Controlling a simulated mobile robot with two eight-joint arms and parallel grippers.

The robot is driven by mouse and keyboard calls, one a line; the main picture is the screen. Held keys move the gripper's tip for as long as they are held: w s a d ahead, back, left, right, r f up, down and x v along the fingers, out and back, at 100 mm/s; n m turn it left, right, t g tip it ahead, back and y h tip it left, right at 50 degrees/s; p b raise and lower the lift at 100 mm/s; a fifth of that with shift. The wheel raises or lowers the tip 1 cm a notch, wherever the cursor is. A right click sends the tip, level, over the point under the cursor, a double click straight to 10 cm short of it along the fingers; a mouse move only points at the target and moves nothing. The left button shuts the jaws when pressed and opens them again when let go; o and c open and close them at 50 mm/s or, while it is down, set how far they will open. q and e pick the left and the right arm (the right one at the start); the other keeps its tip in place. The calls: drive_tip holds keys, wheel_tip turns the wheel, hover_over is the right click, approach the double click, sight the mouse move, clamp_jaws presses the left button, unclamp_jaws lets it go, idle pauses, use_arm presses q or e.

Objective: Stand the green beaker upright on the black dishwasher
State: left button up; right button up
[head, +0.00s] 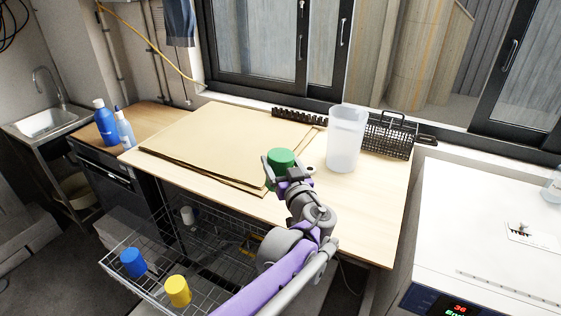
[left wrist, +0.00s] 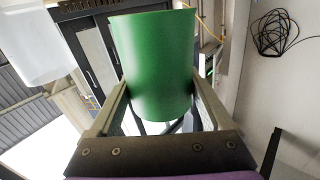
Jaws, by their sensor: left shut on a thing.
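The green beaker (head: 281,157) is held in my left gripper (head: 284,172), above the front part of the wooden worktop. In the left wrist view the green beaker (left wrist: 155,65) sits between the two fingers, which close on its sides. It looks roughly upright, with a slight tilt possible. The black dishwasher (head: 106,176) is at the left under a wooden top, well to the left of my left gripper. My right gripper is not in view.
Blue bottles (head: 105,122) stand on the wooden top over the dishwasher. Cardboard sheets (head: 205,140) cover much of the worktop. A clear container (head: 345,140) and a black basket (head: 390,137) stand right. A low wire rack (head: 150,275) holds a blue beaker (head: 133,262) and a yellow beaker (head: 177,290).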

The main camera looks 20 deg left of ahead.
use_arm(q)
drive_tip(key=m, duration=0.8)
drive_tip(key=m, duration=0.9)
drive_tip(key=m, duration=0.9)
